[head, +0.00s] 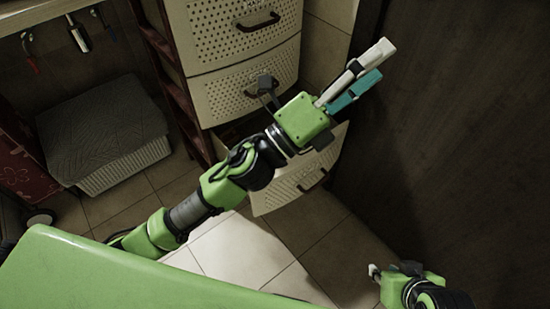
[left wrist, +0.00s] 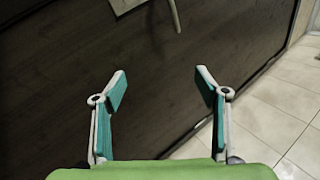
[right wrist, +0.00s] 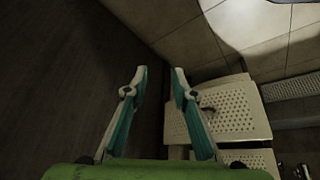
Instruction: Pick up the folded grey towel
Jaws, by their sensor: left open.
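I cannot clearly make out a folded grey towel in any view. My left gripper (head: 378,64) is open and empty, raised to the right of the drawer unit in the head view. In the left wrist view its spread fingers (left wrist: 162,84) face a dark panel. My right gripper (head: 376,271) is low at the right in the head view, partly seen. In the right wrist view its fingers (right wrist: 160,78) are apart with nothing between them. The lower drawer (head: 290,187) stands pulled out; my left arm hides much of its inside.
The cream drawer unit (head: 232,35) has perforated fronts. A white basket (head: 125,167) with a dark grey textured top (head: 100,125) stands at left. A dark wall panel (head: 455,130) borders the right. Tiled floor (head: 235,250) is clear in front. Small tools hang at upper left.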

